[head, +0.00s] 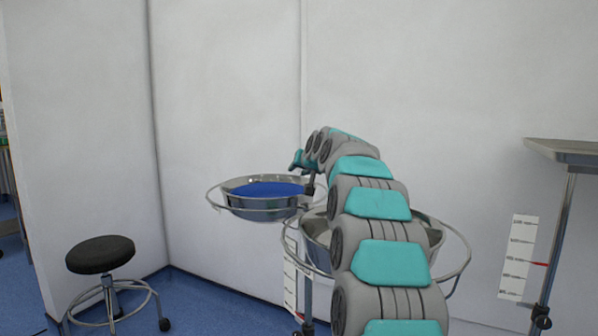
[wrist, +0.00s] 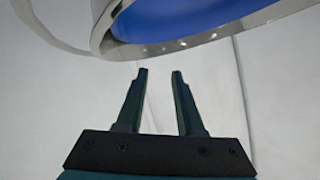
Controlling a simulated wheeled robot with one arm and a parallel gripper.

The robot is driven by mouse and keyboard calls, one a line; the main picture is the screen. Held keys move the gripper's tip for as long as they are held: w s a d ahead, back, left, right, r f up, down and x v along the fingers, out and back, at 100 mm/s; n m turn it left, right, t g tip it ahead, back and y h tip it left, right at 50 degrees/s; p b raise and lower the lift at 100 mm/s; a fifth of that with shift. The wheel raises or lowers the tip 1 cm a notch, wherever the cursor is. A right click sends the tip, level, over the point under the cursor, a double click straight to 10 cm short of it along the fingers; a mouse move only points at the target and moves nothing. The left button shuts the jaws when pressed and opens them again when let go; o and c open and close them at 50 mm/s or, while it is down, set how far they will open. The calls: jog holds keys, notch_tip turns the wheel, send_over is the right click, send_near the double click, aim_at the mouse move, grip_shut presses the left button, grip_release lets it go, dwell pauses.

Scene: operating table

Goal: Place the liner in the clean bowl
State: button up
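A steel bowl (head: 262,208) sits in the left ring of a stand, with a smooth blue surface (head: 266,189) inside it. I cannot tell whether this blue is the liner or something else. A second steel bowl (head: 317,238) sits in the right ring, mostly hidden behind my arm, so its inside cannot be seen. My gripper (head: 299,161) is above the right side of the left bowl. In the wrist view my gripper (wrist: 160,72) is open with nothing between its fingers. A steel rim (wrist: 190,38) and blue surface (wrist: 190,15) show beyond the fingertips.
The ring stand's pole (head: 308,296) carries a white marked strip. A black stool (head: 100,254) stands at the left. A raised steel tray table (head: 567,150) is at the right, with another marked strip (head: 518,258). Pale walls close off the back.

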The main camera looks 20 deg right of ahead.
jog(key=r+v, duration=0.1)
jog(key=v, duration=1.1)
jog(key=shift+s, duration=0.15)
